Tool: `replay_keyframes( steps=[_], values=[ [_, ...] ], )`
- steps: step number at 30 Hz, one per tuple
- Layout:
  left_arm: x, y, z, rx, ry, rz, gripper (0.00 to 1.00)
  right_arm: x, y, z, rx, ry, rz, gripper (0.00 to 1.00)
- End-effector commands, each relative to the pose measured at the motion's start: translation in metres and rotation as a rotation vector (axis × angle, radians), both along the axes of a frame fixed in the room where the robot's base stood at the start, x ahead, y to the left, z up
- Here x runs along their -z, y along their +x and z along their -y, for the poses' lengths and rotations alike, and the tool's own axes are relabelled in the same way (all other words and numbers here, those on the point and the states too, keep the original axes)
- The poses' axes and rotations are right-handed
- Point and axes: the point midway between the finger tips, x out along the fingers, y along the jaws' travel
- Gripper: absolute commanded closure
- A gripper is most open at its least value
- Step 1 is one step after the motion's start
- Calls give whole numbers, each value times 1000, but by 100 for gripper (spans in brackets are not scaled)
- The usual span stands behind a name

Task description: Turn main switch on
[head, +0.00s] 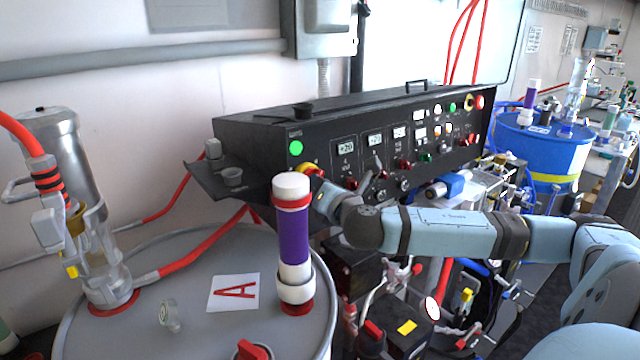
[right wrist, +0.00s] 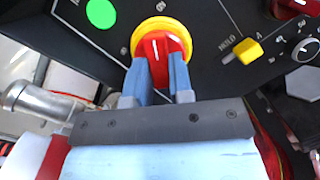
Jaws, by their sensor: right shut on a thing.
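The main switch is a red knob on a yellow ring, low at the left end of the black control panel (head: 330,140). In the right wrist view the main switch (right wrist: 155,45) is large, with a white mark running up and down on the knob. An "ON" label is above it. My right gripper (right wrist: 160,72) has its two blue fingers on either side of the knob and is shut on it. In the head view the gripper partly hides the switch (head: 306,168). A green round light (head: 296,148) glows above it. My left gripper is not in view.
A grey drum (head: 130,290) stands in front at left, bearing a purple-and-white cylinder (head: 293,235) close to my right gripper, and a card marked A (head: 234,291). A yellow selector (right wrist: 247,50) sits right of the switch. Hoses and valves fill the space below the panel.

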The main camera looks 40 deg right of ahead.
Motion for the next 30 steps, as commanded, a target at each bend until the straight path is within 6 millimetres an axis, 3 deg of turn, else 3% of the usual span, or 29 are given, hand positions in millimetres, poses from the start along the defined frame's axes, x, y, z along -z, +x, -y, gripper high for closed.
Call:
replay_keyframes(
  steps=[10, 26, 27, 30],
  values=[
    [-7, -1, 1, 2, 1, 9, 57, -2, 0, 0, 26, 138, 17, 100],
    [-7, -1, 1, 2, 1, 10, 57, -2, 0, 0, 31, 162, 21, 100],
    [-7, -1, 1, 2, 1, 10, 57, -2, 0, 0, 31, 162, 21, 77],
    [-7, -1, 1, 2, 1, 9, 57, -2, 0, 0, 31, 161, 20, 54]
  ],
)
